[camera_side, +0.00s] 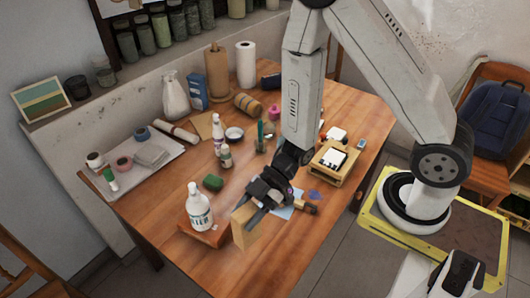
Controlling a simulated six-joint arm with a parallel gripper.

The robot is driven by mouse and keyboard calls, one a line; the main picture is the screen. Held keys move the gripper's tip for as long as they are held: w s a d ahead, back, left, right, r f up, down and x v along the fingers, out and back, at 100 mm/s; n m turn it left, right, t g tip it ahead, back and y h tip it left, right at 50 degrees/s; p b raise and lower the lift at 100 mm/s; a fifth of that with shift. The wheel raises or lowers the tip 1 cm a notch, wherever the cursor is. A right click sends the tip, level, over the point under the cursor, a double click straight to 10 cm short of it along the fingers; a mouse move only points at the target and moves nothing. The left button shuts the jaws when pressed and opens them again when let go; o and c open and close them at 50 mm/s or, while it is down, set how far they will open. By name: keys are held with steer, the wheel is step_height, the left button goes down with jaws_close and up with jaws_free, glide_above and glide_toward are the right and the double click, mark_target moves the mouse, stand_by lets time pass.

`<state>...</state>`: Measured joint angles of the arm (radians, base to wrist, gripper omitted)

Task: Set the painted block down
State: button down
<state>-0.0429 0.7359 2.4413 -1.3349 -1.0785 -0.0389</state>
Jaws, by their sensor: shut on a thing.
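My gripper (254,208) is near the front edge of the wooden table (270,262), pointing down and to the left. It is shut on a tan upright block (246,235), the only block I can make out in its jaws. The fingers cover the block's upper part. I cannot tell from this angle whether its lower end touches the table or hangs just above it. No painted marking can be made out on the faces that show.
A white bottle (199,208) stands on a reddish-brown board (212,240) just left of the block. A small wooden stand (335,178) is to the right. Jars and rolls crowd the back. The table's front corner is bare.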

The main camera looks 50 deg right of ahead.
steer(key=shift+s+a+f+n+g, duration=0.25)
steer(key=shift+s+f+n+g, duration=0.1)
steer(key=shift+s+f, duration=0.25)
steer(key=shift+s+a+f+n+g, duration=0.3)
steer(key=shift+s+f+g, duration=0.15)
steer(key=shift+f, duration=0.3)
steer(key=shift+s+a+f+n+g, duration=0.25)
steer(key=shift+s+f+n+g, duration=0.1)
steer(key=shift+s+f, duration=0.3)
steer(key=shift+f, duration=0.15)
steer(key=shift+f, duration=1.85)
steer(key=shift+f, duration=0.15)
steer(key=shift+c, duration=1)
jaws_free()
steer(key=shift+d+r, duration=0.1)
steer(key=shift+r, duration=0.1)
steer(key=v, duration=1.2)
